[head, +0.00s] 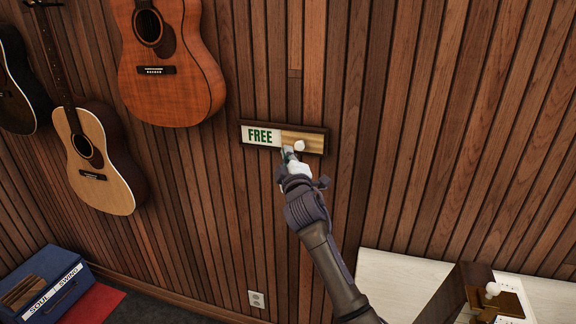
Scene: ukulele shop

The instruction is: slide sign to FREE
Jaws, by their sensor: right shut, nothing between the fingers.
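The sign (262,136) hangs on the wooden wall in a dark frame. Its left half shows the word FREE in green on white. A wooden slider panel (311,137) with a round white knob (299,145) covers the right half. My right gripper (288,152) is shut and empty, at the left edge of the slider just below and left of the knob. Whether the fingertips touch the slider cannot be told. My left gripper is not in view.
Acoustic guitars (172,80) hang on the wall at the left. A blue box (50,285) stands on the floor at lower left. A white surface (390,275) with a wooden piece is at lower right. The wall right of the sign is clear.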

